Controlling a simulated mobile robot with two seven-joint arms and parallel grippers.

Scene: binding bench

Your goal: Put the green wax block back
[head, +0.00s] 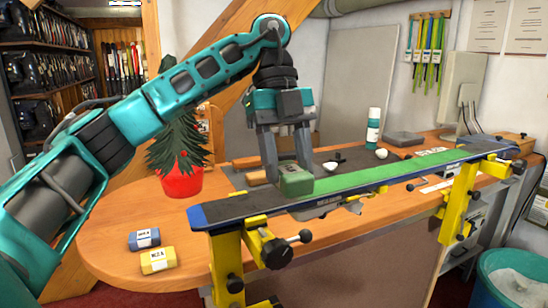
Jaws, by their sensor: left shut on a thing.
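The green wax block (296,181) is between the fingers of my left gripper (288,162), which is shut on it. The block is at the top face of the ski (250,204), toward its near left end; I cannot tell if it touches the ski. A bright green band (390,170) runs along the ski to the right of the block. A blue wax block (144,239) and a yellow wax block (158,261) lie on the wooden bench at the front left. My right gripper is not in view.
Yellow clamps (228,265) carry the ski across the bench (190,212). A red-potted small tree (181,180) stands at the back left. A white and green bottle (373,130) stands behind the ski. A teal bin (515,275) is at the lower right.

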